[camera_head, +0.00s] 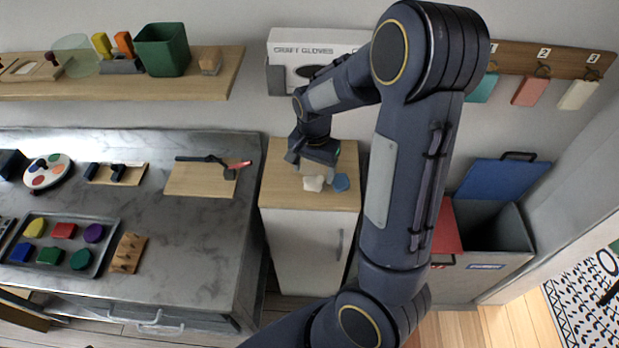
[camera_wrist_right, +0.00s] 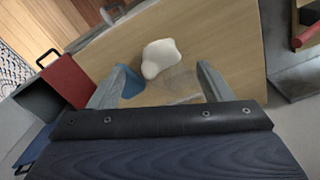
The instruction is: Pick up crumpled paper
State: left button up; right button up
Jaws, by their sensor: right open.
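The crumpled paper (camera_head: 314,183) is a small off-white lump on the wooden top of a white cabinet in the head view. In the right wrist view the white lump (camera_wrist_right: 161,58) lies a little beyond the fingertips, between their lines and apart from them. My right gripper (camera_wrist_right: 160,84) is open and empty above the cabinet top; in the head view the gripper (camera_head: 314,172) is just behind the paper. A blue crumpled piece (camera_head: 341,182) lies to the right of the paper; it is partly hidden behind a finger in the wrist view. My left gripper is not in view.
The wooden cabinet top (camera_head: 285,195) is otherwise mostly bare, with a clear see-through item (camera_wrist_right: 180,85) near the fingers. A grey metal counter (camera_head: 190,230) with trays stands left. Bins with red and blue lids (camera_head: 505,180) stand right. A glove box (camera_head: 300,60) is behind.

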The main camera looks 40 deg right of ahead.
aim_at(314, 176)
notch_tip(314, 176, down, 5)
jog(key=shift+w+d+p, duration=0.1)
jog(key=shift+d+p, duration=0.05)
jog(key=shift+p, duration=0.15)
jog(key=c, duration=1)
